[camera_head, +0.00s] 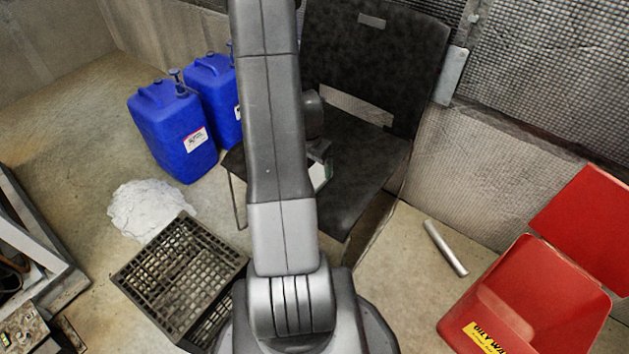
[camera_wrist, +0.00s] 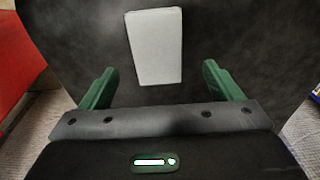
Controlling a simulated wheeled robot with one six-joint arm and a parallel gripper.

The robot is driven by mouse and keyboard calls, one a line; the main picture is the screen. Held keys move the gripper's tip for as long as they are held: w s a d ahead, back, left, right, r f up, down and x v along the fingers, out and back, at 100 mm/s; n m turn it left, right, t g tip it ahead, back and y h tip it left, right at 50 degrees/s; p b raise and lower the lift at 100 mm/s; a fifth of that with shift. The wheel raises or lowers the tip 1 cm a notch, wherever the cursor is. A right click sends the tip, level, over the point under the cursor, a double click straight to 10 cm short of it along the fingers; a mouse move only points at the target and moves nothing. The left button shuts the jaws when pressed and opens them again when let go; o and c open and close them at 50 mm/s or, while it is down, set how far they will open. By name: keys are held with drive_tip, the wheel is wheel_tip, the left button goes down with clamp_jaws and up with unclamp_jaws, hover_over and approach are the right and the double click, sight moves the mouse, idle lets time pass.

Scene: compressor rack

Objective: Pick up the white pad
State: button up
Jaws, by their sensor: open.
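The white pad (camera_wrist: 155,47) lies on the dark chair seat (camera_wrist: 235,40) in the wrist view, long side running roughly up and down the picture. My gripper (camera_wrist: 159,72) is open, its two green fingers wide apart. The pad's lower end reaches between the fingertips in the picture, with a gap on both sides; nothing is held. I cannot tell the height of the fingers above the seat. In the head view my arm hides most of the gripper and the pad; a little white and green shows beside it above the black chair (camera_head: 365,165).
Two blue jugs (camera_head: 172,135) stand behind left. A whitish patch (camera_head: 150,208) lies on the floor near a dark slatted crate (camera_head: 180,268). A metal tube (camera_head: 446,248) lies right of the chair, and an open red bin (camera_head: 530,300) stands at the right. The chair back (camera_head: 375,60) rises behind.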

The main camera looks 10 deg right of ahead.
drive_tip(key=f+b, duration=0.1)
drive_tip(key=f, duration=0.1)
drive_tip(key=f+b, duration=0.1)
drive_tip(key=f, duration=0.2)
drive_tip(key=shift+d+f, duration=0.2)
drive_tip(key=shift+f, duration=0.05)
drive_tip(key=shift+r, duration=0.1)
drive_tip(key=c, duration=1.1)
wheel_tip(320, 180, up, 10)
drive_tip(key=p, duration=0.3)
drive_tip(key=shift+c, duration=0.2)
